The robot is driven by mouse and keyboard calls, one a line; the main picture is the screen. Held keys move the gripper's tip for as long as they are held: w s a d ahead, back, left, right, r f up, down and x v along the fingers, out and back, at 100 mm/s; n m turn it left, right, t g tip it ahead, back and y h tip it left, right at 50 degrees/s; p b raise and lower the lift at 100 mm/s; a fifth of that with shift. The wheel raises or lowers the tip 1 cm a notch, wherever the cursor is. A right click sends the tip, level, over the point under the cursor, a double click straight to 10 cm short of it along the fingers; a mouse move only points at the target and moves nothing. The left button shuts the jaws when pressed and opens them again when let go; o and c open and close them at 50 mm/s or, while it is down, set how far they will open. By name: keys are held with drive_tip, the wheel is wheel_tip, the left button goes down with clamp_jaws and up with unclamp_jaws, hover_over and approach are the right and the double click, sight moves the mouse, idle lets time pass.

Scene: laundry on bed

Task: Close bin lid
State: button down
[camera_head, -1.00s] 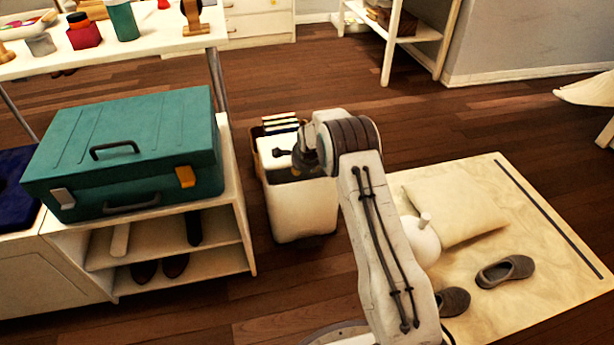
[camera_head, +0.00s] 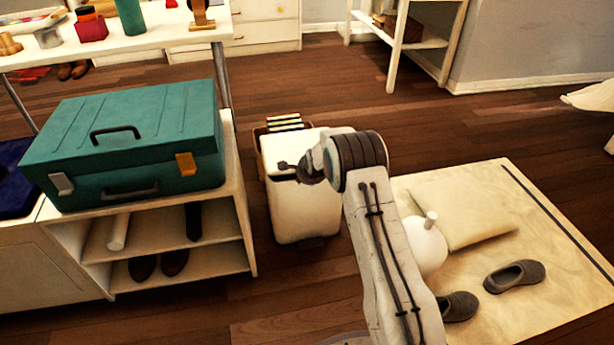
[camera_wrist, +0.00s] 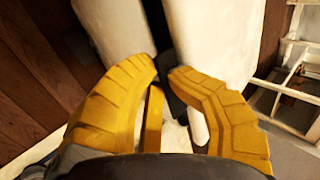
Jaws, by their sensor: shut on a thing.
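The white bin (camera_head: 305,215) stands on the wood floor right of the shelf unit. My gripper (camera_head: 286,166) is at the upper front of the bin, small and dark in the head view. In the wrist view, my gripper (camera_wrist: 162,68) has its yellow fingers closed around a dark strip (camera_wrist: 160,35) between two white surfaces, which seem to be the lid and the bin. Where exactly the fingertips touch the lid is unclear.
A teal suitcase (camera_head: 130,150) lies on the white shelf unit (camera_head: 240,190) close left of the bin. Striped items (camera_head: 285,122) stand behind the lid. A mat with a cushion (camera_head: 455,205) and grey shoes (camera_head: 515,275) lies to the right. Open floor is behind the bin.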

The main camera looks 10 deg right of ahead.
drive_tip(key=c, duration=1.3)
unclamp_jaws()
drive_tip(key=shift+w+a+r, duration=0.1)
drive_tip(key=shift+r, duration=0.1)
drive_tip(key=v, duration=1.1)
drive_tip(key=shift+s+r, duration=0.2)
drive_tip(key=shift+s, duration=0.2)
